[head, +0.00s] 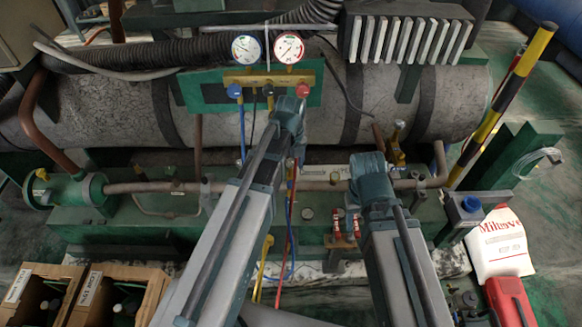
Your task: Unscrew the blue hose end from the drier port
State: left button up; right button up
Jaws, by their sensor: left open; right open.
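A blue hose stretch (291,262) shows again lower down, between my arms. I cannot make out the blue hose end or its port. A green flanged cylinder (75,191), possibly the drier, lies at the left on the copper pipe. My arms cover the middle. No fingers of either gripper show.
Red and yellow hoses (262,265) hang between my arms. Two red valves (345,222) stand beside my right arm. Open cardboard boxes (95,295) are at the lower left. A striped pole (500,105), white bag (499,245) and red case (510,300) are at right.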

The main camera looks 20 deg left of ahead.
aim_at(291, 183)
pick_arm(q)
jog(key=shift+f+b, duration=4.45)
grip_shut()
jog(key=n, duration=0.3)
jog(key=shift+n, duration=0.3)
